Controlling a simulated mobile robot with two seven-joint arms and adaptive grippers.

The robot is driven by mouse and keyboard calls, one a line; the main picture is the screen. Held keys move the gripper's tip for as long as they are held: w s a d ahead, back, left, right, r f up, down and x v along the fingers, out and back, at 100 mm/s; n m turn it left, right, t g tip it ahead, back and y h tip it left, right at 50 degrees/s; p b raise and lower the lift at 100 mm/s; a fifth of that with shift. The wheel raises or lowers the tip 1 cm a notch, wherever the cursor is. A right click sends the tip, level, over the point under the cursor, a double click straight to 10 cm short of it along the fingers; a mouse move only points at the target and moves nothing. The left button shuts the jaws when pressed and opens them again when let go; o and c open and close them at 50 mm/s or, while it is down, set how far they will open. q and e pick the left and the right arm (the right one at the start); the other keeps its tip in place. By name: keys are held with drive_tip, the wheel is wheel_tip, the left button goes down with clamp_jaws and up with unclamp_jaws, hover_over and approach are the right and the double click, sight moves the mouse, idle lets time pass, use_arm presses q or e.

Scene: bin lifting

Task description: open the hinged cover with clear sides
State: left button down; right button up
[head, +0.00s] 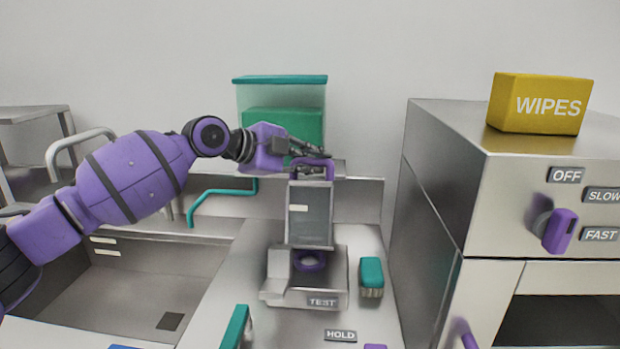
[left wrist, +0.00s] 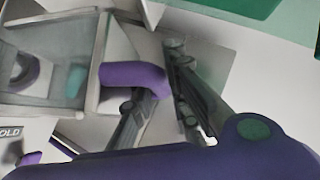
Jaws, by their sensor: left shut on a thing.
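The hinged cover (head: 310,215) has see-through grey sides and stands raised over the back of its grey base (head: 330,292). A purple ring (head: 310,262) sits uncovered in the base. The cover's purple handle (head: 328,166) is at its top edge. My left gripper (head: 305,158) is shut on this handle. In the left wrist view, the handle (left wrist: 130,75) lies by the fingers (left wrist: 172,95), and the cover (left wrist: 70,35) is at the left. The finger contact is partly hidden. My right gripper is not in view.
A teal-handled brush (head: 371,275) stands right of the base. A clear box with a green block (head: 285,125) is behind the cover. A steel machine (head: 430,190) with a yellow wipes box (head: 540,103) stands at the right. A sink basin (head: 130,285) is at the left.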

use_arm(q)
drive_tip(key=w+g, duration=0.1)
drive_tip(key=w, duration=0.2)
drive_tip(key=shift+w+r+n, duration=0.15)
drive_tip(key=shift+w+n, duration=0.05)
drive_tip(key=shift+n, duration=0.1)
drive_tip(key=shift+w+b, duration=0.4)
drive_tip(key=shift+w, duration=0.5)
